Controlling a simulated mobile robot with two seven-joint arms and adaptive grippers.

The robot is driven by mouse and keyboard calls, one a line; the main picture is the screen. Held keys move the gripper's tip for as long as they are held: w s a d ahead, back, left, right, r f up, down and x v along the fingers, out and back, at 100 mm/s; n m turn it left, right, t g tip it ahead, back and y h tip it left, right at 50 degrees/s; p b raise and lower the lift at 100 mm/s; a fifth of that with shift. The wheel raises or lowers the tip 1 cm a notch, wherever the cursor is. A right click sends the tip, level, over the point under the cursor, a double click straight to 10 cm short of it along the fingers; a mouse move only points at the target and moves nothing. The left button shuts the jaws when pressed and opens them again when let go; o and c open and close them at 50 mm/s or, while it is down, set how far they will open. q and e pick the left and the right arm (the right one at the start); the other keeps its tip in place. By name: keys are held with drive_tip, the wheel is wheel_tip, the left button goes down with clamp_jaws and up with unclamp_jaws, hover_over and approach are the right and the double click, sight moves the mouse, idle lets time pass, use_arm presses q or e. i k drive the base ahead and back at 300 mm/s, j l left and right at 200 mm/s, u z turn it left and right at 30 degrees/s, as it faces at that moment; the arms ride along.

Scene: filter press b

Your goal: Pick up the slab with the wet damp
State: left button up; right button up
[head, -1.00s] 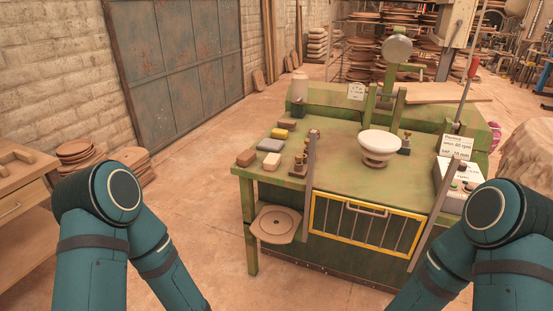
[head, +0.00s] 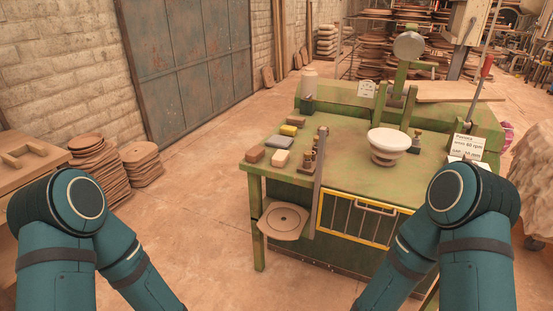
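Several small blocks lie on the left part of the green machine table (head: 340,165). They are a grey flat slab (head: 279,142), a yellow block (head: 289,130), a brown block (head: 254,155) and a cream block (head: 281,159). I cannot tell from here which of them is wet or damp. None of them is touched by my arms. Both of my arms show only as teal upper links at the lower left and lower right. Both grippers are outside the picture.
A white bowl (head: 389,139) stands mid-table. A yellow-framed guard (head: 362,218) fronts the machine, and a round-dished tray (head: 284,219) juts from its left side. Stacked discs (head: 95,165) and a wooden bench (head: 28,155) stand left. Floor between is clear.

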sight(257, 153)
drive_tip(key=z, duration=0.2)
drive_tip(key=i+j+z, duration=0.25)
drive_tip(key=z, duration=0.2)
drive_tip(key=i+j+z, duration=0.2)
drive_tip(key=j+z, duration=0.25)
drive_tip(key=i+j, duration=0.1)
drive_tip(key=j, duration=0.15)
drive_tip(key=i+j+z, duration=0.15)
drive_tip(key=j, duration=0.15)
drive_tip(key=i+j, duration=0.1)
drive_tip(key=j, duration=0.2)
drive_tip(key=l+z, duration=0.05)
